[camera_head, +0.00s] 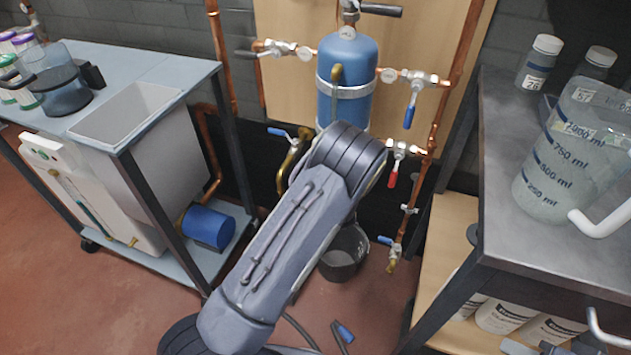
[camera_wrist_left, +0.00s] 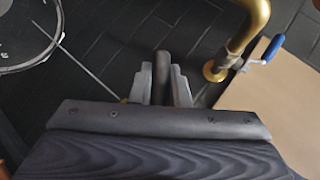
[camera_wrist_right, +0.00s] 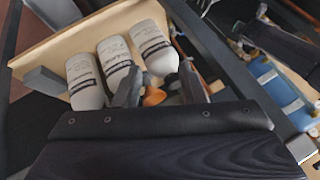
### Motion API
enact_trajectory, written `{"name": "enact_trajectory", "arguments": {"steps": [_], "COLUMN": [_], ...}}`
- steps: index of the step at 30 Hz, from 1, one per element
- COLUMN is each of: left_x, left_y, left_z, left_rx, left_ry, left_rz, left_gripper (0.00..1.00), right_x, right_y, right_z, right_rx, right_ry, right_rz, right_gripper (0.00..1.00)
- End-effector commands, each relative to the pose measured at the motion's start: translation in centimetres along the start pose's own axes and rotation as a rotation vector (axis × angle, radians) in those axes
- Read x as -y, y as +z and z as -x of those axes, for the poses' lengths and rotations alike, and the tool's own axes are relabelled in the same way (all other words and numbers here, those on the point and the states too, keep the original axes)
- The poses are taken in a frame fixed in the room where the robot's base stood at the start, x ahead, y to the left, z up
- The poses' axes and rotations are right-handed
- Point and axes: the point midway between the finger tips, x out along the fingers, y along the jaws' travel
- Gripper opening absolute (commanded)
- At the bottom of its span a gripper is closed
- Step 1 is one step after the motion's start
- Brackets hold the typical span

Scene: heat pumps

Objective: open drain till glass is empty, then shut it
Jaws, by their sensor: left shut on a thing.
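My left gripper (camera_wrist_left: 160,88) is shut on a dark grey, rounded piece (camera_wrist_left: 163,68) in the left wrist view; I cannot tell what part it belongs to. In the head view my left forearm hides this gripper. A bent brass pipe (camera_wrist_left: 248,25) with a blue lever (camera_wrist_left: 273,49) stands right of the fingers. In the head view a blue lever (camera_head: 281,132) shows by a brass pipe (camera_head: 287,165), below the blue tank (camera_head: 348,80). I cannot make out which valve is the drain or the glass's level. My right gripper (camera_wrist_right: 160,88) has its fingers apart, with something orange between or behind them.
A black bucket (camera_head: 345,252) stands on the floor behind my left arm. A wheeled cart (camera_head: 165,62) with a grey basin is at left.

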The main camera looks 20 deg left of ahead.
Motion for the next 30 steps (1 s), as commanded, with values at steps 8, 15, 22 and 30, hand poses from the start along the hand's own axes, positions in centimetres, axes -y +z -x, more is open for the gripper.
{"name": "enact_trajectory", "arguments": {"steps": [8,15,22,30], "left_x": [-1.6,-2.9,-3.7,-4.1], "left_y": [-0.2,-0.6,-1.1,-1.6], "left_z": [-0.2,-0.2,0.1,0.5], "left_rx": [-0.049,-0.093,-0.126,-0.151], "left_ry": [0.185,0.335,0.450,0.532], "left_rz": [0.185,0.337,0.452,0.532], "left_gripper": [0.00,0.00,0.00,0.00], "right_x": [-0.1,-0.9,-1.7,-2.3], "right_y": [0.2,1.0,1.9,2.6], "right_z": [-0.3,-2.0,-3.8,-5.1], "right_rx": [0.000,0.000,0.000,0.000], "right_ry": [0.000,0.000,0.000,0.000], "right_rz": [0.000,0.000,0.000,0.000], "right_gripper": [0.37,0.37,0.37,0.37]}}
